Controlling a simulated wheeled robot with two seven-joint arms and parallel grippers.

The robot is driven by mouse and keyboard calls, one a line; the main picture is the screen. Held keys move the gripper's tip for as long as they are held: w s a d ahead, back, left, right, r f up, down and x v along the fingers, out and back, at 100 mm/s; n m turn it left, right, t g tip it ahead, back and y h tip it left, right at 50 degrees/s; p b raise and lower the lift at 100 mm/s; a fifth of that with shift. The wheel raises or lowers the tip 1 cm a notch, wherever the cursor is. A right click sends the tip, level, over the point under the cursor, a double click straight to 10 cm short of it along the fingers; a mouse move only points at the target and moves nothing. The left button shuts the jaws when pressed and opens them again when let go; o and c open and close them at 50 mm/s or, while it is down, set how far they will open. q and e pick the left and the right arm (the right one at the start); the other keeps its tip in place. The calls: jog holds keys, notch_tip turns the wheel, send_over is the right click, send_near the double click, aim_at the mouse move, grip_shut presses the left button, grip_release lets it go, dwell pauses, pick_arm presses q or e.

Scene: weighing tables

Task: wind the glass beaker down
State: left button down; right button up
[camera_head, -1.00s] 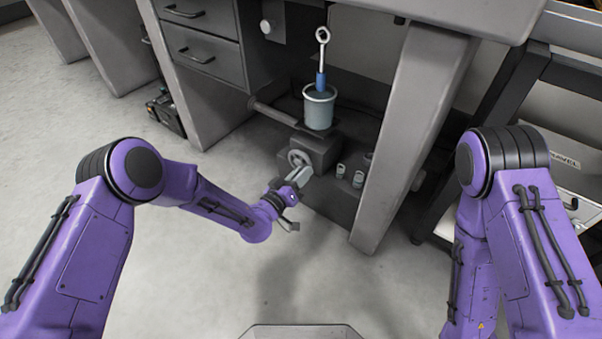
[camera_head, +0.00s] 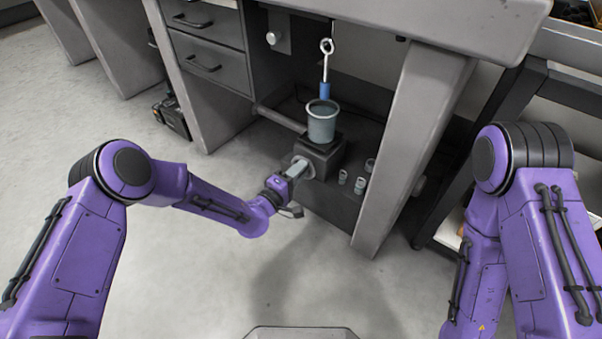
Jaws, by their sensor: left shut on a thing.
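The glass beaker (camera_head: 322,128), grey and translucent, stands upright on a dark lifting stand (camera_head: 322,158) under the table. A blue cylinder (camera_head: 325,91) on a pale rod with a ring at its top is above the beaker; its lower end shows just over the rim. The stand's hand wheel (camera_head: 309,171) is on the side toward me, mostly hidden behind my left gripper. My left gripper (camera_head: 297,169) is shut on the hand wheel. My right gripper is not in view; only my right arm shows.
Several small glass or metal pieces (camera_head: 360,185) stand on the dark base right of the stand. A thick grey table leg (camera_head: 410,150) is farther right. Drawers (camera_head: 207,45) are at the left, a horizontal bar (camera_head: 278,117) behind. The floor in front is clear.

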pick_arm(q)
jog(key=n, duration=0.2)
jog(key=shift+w+a+r+n, duration=0.1)
jog(key=shift+w+a+n, duration=0.1)
jog(key=shift+a+n, duration=0.1)
jog(key=shift+w+a+n, duration=0.2)
jog(key=shift+a+n, duration=0.1)
jog(key=shift+n, duration=0.8)
jog(key=c, duration=1)
grip_release()
jog(key=shift+o, duration=0.2)
